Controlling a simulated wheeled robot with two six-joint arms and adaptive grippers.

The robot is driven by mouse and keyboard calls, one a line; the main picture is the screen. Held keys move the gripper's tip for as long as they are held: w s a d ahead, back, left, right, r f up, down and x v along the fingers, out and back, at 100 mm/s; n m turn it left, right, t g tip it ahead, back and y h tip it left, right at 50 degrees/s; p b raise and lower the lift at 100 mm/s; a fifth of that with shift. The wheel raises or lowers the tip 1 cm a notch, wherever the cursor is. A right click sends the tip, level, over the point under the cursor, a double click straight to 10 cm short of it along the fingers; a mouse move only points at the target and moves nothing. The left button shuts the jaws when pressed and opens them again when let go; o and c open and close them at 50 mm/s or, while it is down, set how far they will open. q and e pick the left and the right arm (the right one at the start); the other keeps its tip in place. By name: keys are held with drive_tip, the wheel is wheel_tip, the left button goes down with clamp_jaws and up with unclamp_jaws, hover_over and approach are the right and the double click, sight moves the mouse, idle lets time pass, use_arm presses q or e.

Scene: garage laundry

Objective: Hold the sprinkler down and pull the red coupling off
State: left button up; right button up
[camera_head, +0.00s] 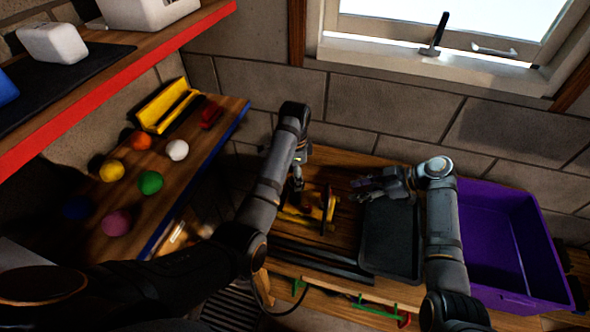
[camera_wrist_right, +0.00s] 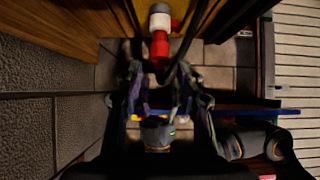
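The yellow sprinkler (camera_head: 328,208) lies on the wooden bench, partly in shadow. My left gripper (camera_head: 297,184) points down beside it, on its left; its fingers are small and dark, and I cannot tell whether they touch it. My right gripper (camera_head: 366,188) is to the right of the sprinkler, pointing left, apart from it. In the right wrist view its two fingers (camera_wrist_right: 161,90) are spread with nothing held between them. A red coupling (camera_wrist_right: 160,48) with a white and grey end shows beyond the fingertips there. The coupling is not clear in the head view.
A dark tray (camera_head: 391,240) lies below my right gripper, and a purple bin (camera_head: 508,245) stands to the right. The brick wall and window sill (camera_head: 420,62) close off the back.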

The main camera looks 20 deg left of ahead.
use_arm(q)
approach(310, 197)
drive_tip(key=s+a+f, duration=0.1)
drive_tip(key=a+f, duration=0.2)
drive_tip(key=s+a+f, duration=0.1)
drive_tip(key=shift+s+a+f, duration=0.35)
drive_tip(key=shift+a, duration=0.05)
drive_tip(key=c, duration=1.3)
use_arm(e)
drive_tip(key=shift+o, duration=1.6)
drive_tip(key=shift+s+a+f+m+t, duration=0.1)
drive_tip(key=shift+s+m+t, duration=0.1)
drive_tip(key=shift+m+t, duration=0.1)
use_arm(q)
drive_tip(key=shift+w, duration=0.1)
drive_tip(key=shift+r, duration=0.1)
use_arm(e)
drive_tip(key=shift+m+t+y, duration=0.3)
drive_tip(key=shift+m+t, duration=0.4)
drive_tip(key=shift+s+a+r+x, duration=0.1)
drive_tip(key=shift+s+x, duration=0.05)
drive_tip(key=shift+x, duration=1.65)
drive_tip(key=shift+s+a+r+x, duration=0.1)
drive_tip(key=shift+s+x, duration=0.1)
drive_tip(key=shift+x, duration=1.6)
drive_tip(key=shift+s+a+r+x, duration=0.1)
drive_tip(key=shift+s+x, duration=0.05)
drive_tip(key=shift+x, duration=1.65)
